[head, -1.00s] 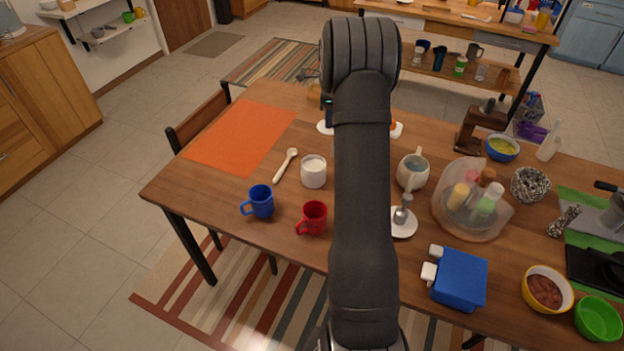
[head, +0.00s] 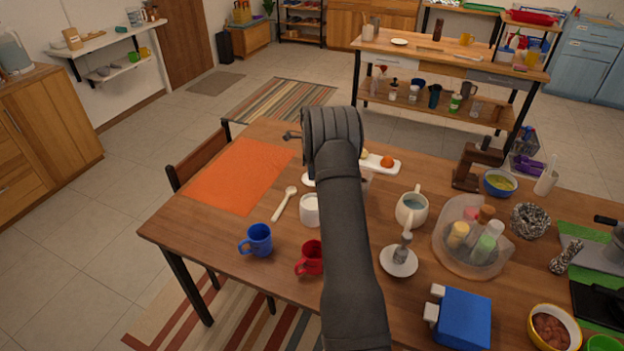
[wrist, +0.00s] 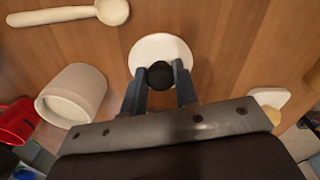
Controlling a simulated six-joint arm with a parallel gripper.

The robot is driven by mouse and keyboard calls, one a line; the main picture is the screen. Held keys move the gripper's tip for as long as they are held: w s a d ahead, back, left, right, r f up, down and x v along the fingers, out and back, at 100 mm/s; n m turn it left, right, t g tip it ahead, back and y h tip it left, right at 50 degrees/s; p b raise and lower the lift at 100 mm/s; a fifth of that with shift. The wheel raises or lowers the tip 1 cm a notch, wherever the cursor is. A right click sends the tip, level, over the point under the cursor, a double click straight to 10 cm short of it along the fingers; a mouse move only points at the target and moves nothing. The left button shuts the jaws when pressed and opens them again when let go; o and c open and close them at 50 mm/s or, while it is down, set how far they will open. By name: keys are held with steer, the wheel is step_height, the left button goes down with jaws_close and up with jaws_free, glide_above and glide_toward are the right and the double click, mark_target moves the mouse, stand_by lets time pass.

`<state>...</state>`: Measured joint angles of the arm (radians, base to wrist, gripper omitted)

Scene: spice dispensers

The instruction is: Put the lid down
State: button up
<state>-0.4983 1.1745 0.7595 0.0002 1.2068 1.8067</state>
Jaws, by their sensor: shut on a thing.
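The lid (wrist: 147,48) is a white disc with a dark round knob (wrist: 160,75), seen in the wrist view. My gripper (wrist: 159,84) is shut on the knob, one finger on each side. Wooden tabletop shows around the lid; I cannot tell whether the lid touches it.
A wooden spoon (head: 284,204), a blue mug (head: 258,240) and a red mug (head: 309,259) are near the pot. A white tray (head: 374,160) lies behind my arm. A teapot (head: 411,209) stands to the right. The orange mat (head: 240,175) is bare.

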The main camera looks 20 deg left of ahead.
steer(key=shift+f, duration=1.55)
steer(key=shift+f, duration=0.2)
steer(key=o, duration=1)
steer(key=shift+c, duration=0.2)
steer(key=shift+r, duration=0.15)
step_height(320, 180, up, 12)
steer(key=shift+r, duration=0.1)
